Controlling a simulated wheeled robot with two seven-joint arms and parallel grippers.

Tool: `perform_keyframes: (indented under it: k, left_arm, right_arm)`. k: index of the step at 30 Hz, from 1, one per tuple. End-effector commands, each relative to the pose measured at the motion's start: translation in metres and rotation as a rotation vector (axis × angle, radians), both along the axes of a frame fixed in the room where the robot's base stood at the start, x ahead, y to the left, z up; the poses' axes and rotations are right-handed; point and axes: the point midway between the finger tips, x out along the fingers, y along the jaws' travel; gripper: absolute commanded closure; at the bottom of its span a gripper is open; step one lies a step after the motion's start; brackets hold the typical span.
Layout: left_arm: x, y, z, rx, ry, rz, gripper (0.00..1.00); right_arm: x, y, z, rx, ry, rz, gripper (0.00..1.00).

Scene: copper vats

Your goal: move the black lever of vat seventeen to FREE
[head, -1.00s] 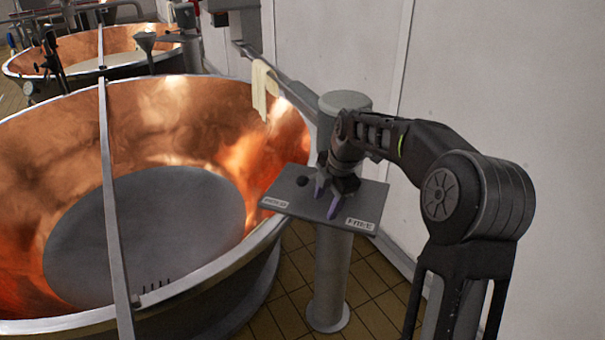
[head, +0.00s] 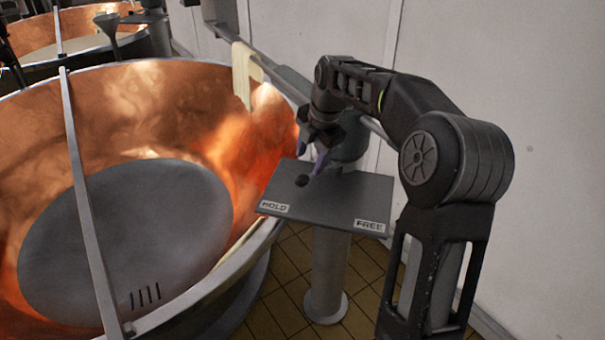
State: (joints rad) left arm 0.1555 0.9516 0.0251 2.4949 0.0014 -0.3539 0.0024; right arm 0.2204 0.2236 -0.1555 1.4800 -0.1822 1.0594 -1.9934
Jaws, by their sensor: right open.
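The control plate (head: 335,205) is a flat grey panel on a post beside the copper vat, with a HOLD label (head: 275,207) at its front left and a FREE label (head: 369,226) at its front right. The black lever (head: 301,181) shows as a small dark round knob at the plate's left, on the HOLD side. My right gripper (head: 312,158) is open, its purple-tipped fingers pointing down just above and behind the knob. Fingers and knob look close but apart; exact depth is hard to tell. My left gripper is out of view.
The large copper vat (head: 130,105) fills the left, with a metal bar (head: 85,190) across it. A pale cloth (head: 243,72) hangs at its back rim. A second vat (head: 85,32) stands behind. A white wall (head: 540,120) closes off the right.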

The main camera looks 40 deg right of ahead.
Motion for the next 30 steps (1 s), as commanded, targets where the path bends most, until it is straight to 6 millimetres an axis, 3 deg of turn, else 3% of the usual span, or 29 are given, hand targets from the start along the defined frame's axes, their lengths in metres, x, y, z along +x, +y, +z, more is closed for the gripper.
perform_keyframes:
  k: [7, 19, 30]
  left_arm:
    - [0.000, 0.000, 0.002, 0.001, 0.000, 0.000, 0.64]
    - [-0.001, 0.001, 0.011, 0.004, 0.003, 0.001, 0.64]
    - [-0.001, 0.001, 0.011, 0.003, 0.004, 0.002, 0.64]
  right_arm:
    - [0.004, 0.001, -0.013, 0.002, 0.003, 0.001, 0.50]
    - [0.020, 0.002, -0.067, 0.000, 0.003, 0.001, 0.50]
    - [0.022, 0.002, -0.075, 0.000, 0.000, 0.000, 0.50]
